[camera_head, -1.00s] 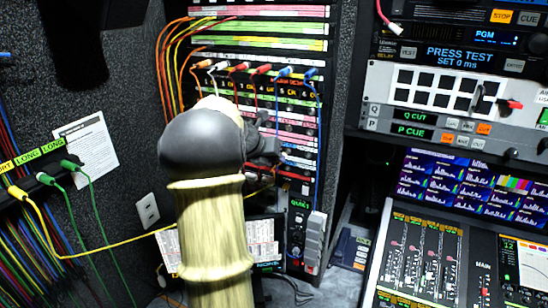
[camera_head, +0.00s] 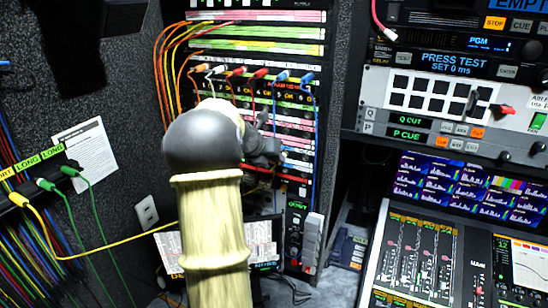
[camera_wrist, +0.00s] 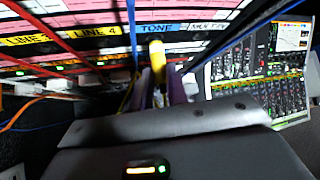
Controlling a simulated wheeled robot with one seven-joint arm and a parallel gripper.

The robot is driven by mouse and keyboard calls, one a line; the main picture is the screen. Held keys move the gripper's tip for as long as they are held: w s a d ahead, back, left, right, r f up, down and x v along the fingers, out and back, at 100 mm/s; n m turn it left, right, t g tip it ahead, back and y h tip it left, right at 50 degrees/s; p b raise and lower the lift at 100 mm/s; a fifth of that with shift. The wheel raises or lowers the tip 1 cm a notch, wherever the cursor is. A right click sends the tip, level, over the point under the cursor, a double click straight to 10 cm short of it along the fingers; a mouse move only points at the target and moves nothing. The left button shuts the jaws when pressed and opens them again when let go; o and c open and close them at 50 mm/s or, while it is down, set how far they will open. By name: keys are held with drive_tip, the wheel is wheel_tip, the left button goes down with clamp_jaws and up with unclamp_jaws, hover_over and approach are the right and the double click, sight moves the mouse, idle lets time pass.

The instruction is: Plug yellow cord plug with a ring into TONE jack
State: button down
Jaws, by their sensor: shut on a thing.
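My gripper (camera_wrist: 154,88) is shut on the yellow plug (camera_wrist: 157,60), at the patch panel's face in the wrist view. The plug's yellow body shows between the fingers, just below the blue TONE label (camera_wrist: 158,28). Its tip and the TONE jack are hidden, so I cannot tell whether it is in the jack. Any ring on the plug is too blurred to make out. In the head view my gripper (camera_head: 264,140) is at the panel, partly behind my arm. The yellow cord (camera_head: 110,248) runs from the left rack and passes behind my arm.
Several plugged cords, orange, white, red and blue, hang from the patch panel (camera_head: 262,45) near my gripper. A blue cord (camera_wrist: 132,30) passes close left of the yellow plug. A mixing console (camera_head: 425,258) and equipment rack (camera_head: 445,100) stand at the right.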

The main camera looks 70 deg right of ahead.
drive_tip(key=shift+d, duration=0.2)
drive_tip(key=c, duration=1.3)
unclamp_jaws()
drive_tip(key=shift+a+r, duration=0.1)
drive_tip(key=b+v, duration=0.3)
drive_tip(key=v, duration=1.4)
